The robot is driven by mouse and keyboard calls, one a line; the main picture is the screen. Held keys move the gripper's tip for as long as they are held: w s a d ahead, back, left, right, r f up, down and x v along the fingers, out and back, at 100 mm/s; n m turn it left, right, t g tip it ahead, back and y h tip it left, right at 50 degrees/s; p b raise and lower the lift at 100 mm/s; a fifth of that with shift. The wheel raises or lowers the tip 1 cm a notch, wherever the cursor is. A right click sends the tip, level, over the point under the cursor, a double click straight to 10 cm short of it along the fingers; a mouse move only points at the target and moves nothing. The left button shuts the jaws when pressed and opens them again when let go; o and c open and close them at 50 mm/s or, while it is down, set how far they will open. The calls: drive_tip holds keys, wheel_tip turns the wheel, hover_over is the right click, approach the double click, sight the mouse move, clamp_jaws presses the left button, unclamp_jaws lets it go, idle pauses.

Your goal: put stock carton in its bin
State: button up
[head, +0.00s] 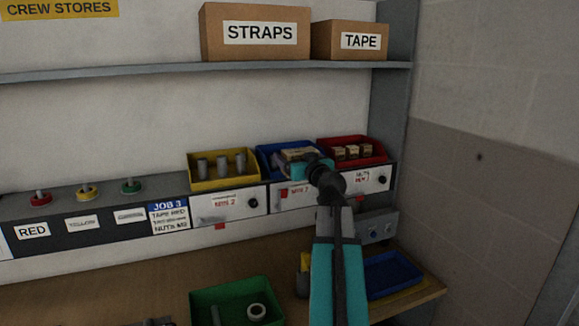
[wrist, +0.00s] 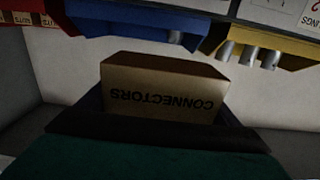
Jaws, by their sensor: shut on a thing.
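A brown carton marked CONNECTORS (wrist: 165,90) fills the middle of the wrist view, its lettering upside down there. My gripper (head: 308,164) is shut on it. In the head view the carton (head: 297,154) shows only as a small tan patch at the gripper, over the blue bin (head: 268,164); my gripper hides part of both. I cannot tell whether the carton touches the bin. The blue bin (wrist: 140,18) also shows at the top of the wrist view, apart from the carton in the picture.
A yellow bin (head: 195,183) with several grey cylinders stands left of the blue one. A red bin (head: 378,146) with small boxes stands right. Above is a shelf (head: 150,71) with STRAPS (head: 222,50) and TAPE (head: 330,50) cartons. A green tray (head: 200,299) sits on the bench below.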

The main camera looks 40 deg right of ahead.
drive_tip(key=shift+w+d+f+p, duration=0.1)
drive_tip(key=shift+w+d+f, duration=0.1)
drive_tip(key=shift+w+d, duration=1.6)
drive_tip(key=shift+w+d+f+p, duration=0.15)
drive_tip(key=shift+w+d+f, duration=0.1)
drive_tip(key=shift+w+d, duration=1.5)
drive_tip(key=shift+w+d+f+p, duration=0.15)
drive_tip(key=shift+w+d, duration=1)
drive_tip(key=shift+d, duration=1.25)
drive_tip(key=shift+w+d+f, duration=0.1)
drive_tip(key=shift+w+d, duration=0.25)
drive_tip(key=shift+d, duration=0.05)
drive_tip(key=shift+a+f, duration=0.1)
drive_tip(key=shift+f, duration=1.65)
drive_tip(key=o, duration=1.4)
drive_tip(key=shift+s+f, duration=0.1)
drive_tip(key=shift+f, duration=0.05)
